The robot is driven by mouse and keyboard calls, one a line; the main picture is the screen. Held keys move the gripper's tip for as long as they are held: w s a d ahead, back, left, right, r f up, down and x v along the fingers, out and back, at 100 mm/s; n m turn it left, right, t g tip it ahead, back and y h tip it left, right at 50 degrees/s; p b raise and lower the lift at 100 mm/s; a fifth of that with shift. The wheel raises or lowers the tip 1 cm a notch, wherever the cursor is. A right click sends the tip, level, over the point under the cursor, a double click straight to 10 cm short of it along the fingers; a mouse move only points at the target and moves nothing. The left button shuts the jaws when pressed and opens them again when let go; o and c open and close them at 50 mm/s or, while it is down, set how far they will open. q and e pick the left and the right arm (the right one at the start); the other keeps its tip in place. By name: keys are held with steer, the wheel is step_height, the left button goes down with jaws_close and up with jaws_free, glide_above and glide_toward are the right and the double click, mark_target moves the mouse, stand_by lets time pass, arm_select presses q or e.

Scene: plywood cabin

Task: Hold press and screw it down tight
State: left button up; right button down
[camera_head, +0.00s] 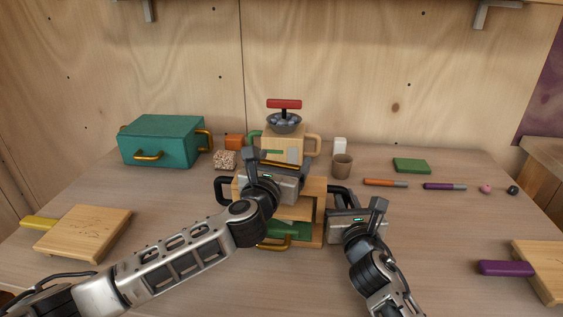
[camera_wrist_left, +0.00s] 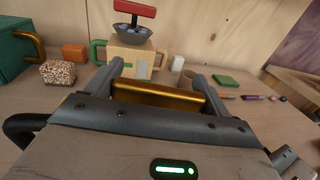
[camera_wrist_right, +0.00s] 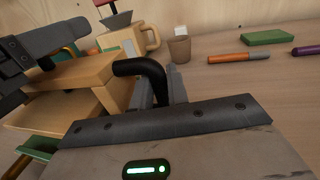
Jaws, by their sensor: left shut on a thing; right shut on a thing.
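The press is a wooden frame (camera_head: 312,213) with a black handle (camera_head: 222,189) on its left side and another black handle (camera_wrist_right: 150,72) on its right. A brass bar (camera_wrist_left: 158,96) lies across its top. My left gripper (camera_head: 279,163) is shut on the brass bar, which lies level between the fingers in the left wrist view. My right gripper (camera_head: 340,194) is shut on the right black handle. A green part (camera_head: 285,232) shows low in the frame. The arms and left gripper hide much of the press, including any screw under the bar.
Behind stands a wooden grinder (camera_head: 290,147) with a bowl and red handle. A teal box (camera_head: 162,139) is at back left, a cup (camera_head: 342,166) at right. Boards (camera_head: 85,232) lie at both sides. Markers (camera_head: 385,182) lie at right; the table between is mostly clear.

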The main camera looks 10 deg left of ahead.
arm_select(q)
steer(key=shift+d+f+m+g+h, duration=0.1)
steer(key=shift+m+g+h, duration=0.3)
steer(key=shift+m+h, duration=0.85)
steer(key=shift+n+h, duration=0.25)
steer(key=o, duration=0.9)
steer(key=shift+s, duration=0.15)
steer(key=v, duration=1.2)
